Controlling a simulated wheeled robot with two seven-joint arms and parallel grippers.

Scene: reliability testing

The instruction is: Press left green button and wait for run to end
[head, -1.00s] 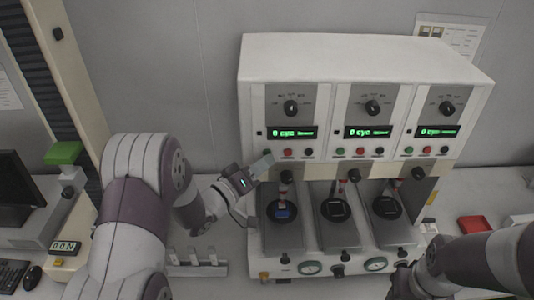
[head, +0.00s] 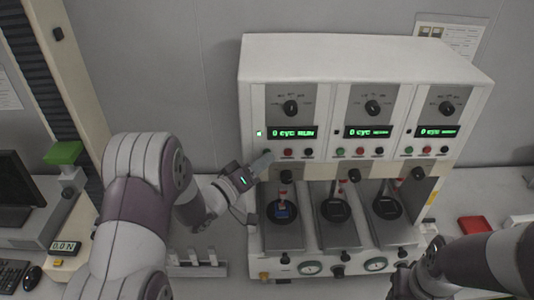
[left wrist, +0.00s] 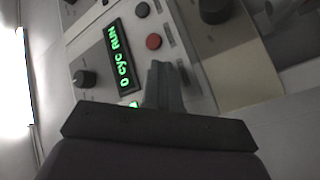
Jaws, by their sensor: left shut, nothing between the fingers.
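The white tester (head: 365,60) has three stations, each with a knob, a display and a row of small buttons. The left display (head: 292,132) reads "0 cyc RUN", and it also shows in the left wrist view (left wrist: 115,55). A small lamp (head: 259,133) beside it glows green. My left gripper (head: 265,160) is shut and empty, its fingertips at the left end of the left button row. The left green button is hidden behind the fingers; I cannot tell if they touch it. The left red button (left wrist: 153,41) is just beyond them. My right gripper is a dark, unclear shape (head: 403,282) at the lower right.
Below the panels are three test bays with round dark holders (head: 283,211). A red tray (head: 474,224) lies on the bench at right. A small readout (head: 65,247) shows 0.0 N at left. A low rack (head: 195,262) stands left of the tester.

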